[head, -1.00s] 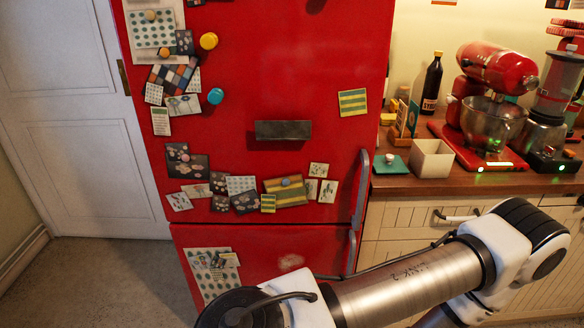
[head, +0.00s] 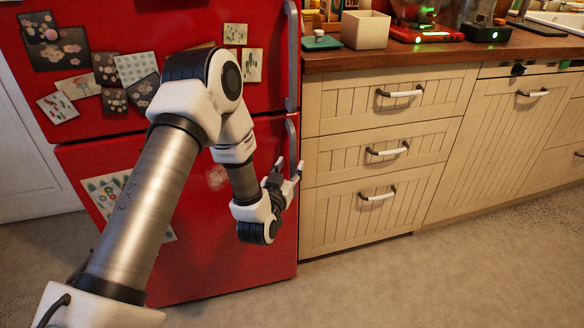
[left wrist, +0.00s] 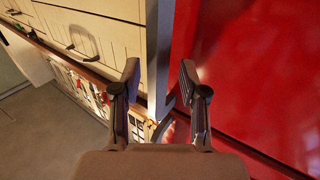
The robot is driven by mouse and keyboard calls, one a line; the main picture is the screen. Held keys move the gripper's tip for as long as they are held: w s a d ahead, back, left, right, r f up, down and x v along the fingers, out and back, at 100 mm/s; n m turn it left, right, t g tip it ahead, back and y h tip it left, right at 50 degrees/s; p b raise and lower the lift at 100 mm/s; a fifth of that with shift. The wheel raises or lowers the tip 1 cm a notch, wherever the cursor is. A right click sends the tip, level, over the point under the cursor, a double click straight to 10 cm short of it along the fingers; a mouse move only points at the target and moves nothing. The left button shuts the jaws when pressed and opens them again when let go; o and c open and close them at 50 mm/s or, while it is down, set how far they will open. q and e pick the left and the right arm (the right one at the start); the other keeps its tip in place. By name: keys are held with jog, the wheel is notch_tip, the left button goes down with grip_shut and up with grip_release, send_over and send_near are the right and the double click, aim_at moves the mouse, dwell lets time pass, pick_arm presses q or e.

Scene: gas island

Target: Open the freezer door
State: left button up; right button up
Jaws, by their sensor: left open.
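The red freezer door (head: 275,225) is the lower door of the fridge and is shut in the head view. Its grey vertical handle (head: 291,140) is at the upper right edge of that door. My left gripper (head: 296,172) is open by the lower part of this handle, fingers pointing up. In the left wrist view, the open fingers (left wrist: 158,72) stand on either side of a grey upright strip (left wrist: 157,50) beside the red surface. I cannot tell whether the strip is the handle or the fridge's edge, nor whether the fingers touch it. My right gripper is out of view.
The upper fridge door (head: 120,20) is shut, with pictures on it. Cream drawers (head: 385,152) with handles stand close to the right of the freezer, under a wooden counter (head: 430,52). The floor (head: 400,285) in front is clear.

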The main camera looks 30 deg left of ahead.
pick_arm(q)
jog(key=x, duration=0.2)
jog(key=shift+w, duration=0.35)
grip_shut()
jog(key=shift+f, duration=0.1)
